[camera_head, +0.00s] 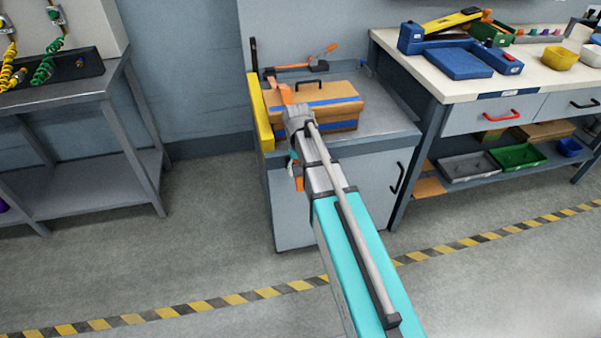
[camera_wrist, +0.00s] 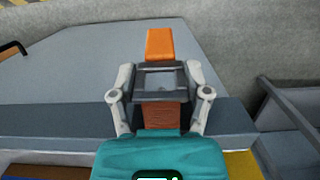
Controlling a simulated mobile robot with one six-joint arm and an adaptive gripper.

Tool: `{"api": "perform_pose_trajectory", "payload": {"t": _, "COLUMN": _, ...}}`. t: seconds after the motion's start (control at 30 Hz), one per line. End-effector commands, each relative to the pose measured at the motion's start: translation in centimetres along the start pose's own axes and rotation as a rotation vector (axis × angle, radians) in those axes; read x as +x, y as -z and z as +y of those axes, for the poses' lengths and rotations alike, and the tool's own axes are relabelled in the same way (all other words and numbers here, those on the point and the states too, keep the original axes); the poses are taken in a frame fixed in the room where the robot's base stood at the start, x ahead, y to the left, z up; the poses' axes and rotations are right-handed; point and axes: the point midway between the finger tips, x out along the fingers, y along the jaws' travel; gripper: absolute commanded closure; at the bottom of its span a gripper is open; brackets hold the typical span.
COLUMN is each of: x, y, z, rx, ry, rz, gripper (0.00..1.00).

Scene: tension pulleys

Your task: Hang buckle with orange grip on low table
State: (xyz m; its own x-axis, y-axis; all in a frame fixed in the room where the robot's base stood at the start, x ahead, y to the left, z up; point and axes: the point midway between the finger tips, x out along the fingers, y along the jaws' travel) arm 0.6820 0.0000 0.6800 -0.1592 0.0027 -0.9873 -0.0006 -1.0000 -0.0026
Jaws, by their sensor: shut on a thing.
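My gripper (camera_wrist: 162,97) is shut on a dark grey buckle (camera_wrist: 160,80), with one finger on each side. The buckle's orange grip (camera_wrist: 160,44) sticks out past the fingertips. A brownish-orange part shows between the fingers near the palm. In the head view my arm hides most of the gripper; an orange piece (camera_head: 299,184) shows below my wrist, in front of the cabinet front. The low table (camera_head: 380,125) is a grey cabinet top, and its front edge crosses behind the gripper in the wrist view. I cannot tell whether the buckle touches it.
On the low table are a cardboard box (camera_head: 340,100) with blue tape, a yellow bar (camera_head: 260,115) along the left edge and an orange-handled clamp (camera_head: 300,66) behind. A higher workbench (camera_head: 540,78) adjoins on the right. The floor in front is clear.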

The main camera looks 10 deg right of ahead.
Motion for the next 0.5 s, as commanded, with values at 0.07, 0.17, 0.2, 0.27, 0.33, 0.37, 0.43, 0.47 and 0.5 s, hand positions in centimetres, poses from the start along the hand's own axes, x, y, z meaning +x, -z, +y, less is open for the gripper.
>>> {"api": "perform_pose_trajectory", "payload": {"t": 0.07, "x": 0.0, "y": 0.5, "z": 0.0, "rx": 0.000, "ry": 0.000, "rz": 0.000, "gripper": 0.85}}
{"api": "perform_pose_trajectory", "payload": {"t": 0.17, "x": -0.1, "y": 0.9, "z": 0.0, "rx": 0.000, "ry": 0.000, "rz": 0.000, "gripper": 0.85}}
{"api": "perform_pose_trajectory", "payload": {"t": 0.2, "x": -0.1, "y": 1.1, "z": 0.0, "rx": 0.000, "ry": 0.000, "rz": 0.000, "gripper": 0.85}}
{"api": "perform_pose_trajectory", "payload": {"t": 0.27, "x": -0.1, "y": 1.3, "z": 0.0, "rx": 0.000, "ry": 0.000, "rz": 0.000, "gripper": 0.85}}
{"api": "perform_pose_trajectory", "payload": {"t": 0.33, "x": 0.0, "y": 1.6, "z": 0.0, "rx": 0.000, "ry": 0.000, "rz": 0.000, "gripper": 0.85}}
{"api": "perform_pose_trajectory", "payload": {"t": 0.37, "x": 0.1, "y": 1.7, "z": 0.0, "rx": 0.000, "ry": 0.000, "rz": 0.000, "gripper": 0.85}}
{"api": "perform_pose_trajectory", "payload": {"t": 0.43, "x": 0.2, "y": 2.0, "z": 0.0, "rx": 0.000, "ry": 0.000, "rz": 0.000, "gripper": 0.85}}
{"api": "perform_pose_trajectory", "payload": {"t": 0.47, "x": 0.2, "y": 2.1, "z": 0.0, "rx": 0.000, "ry": 0.000, "rz": 0.000, "gripper": 0.85}}
{"api": "perform_pose_trajectory", "payload": {"t": 0.5, "x": 0.3, "y": 2.2, "z": 0.0, "rx": 0.000, "ry": 0.000, "rz": 0.000, "gripper": 0.85}}
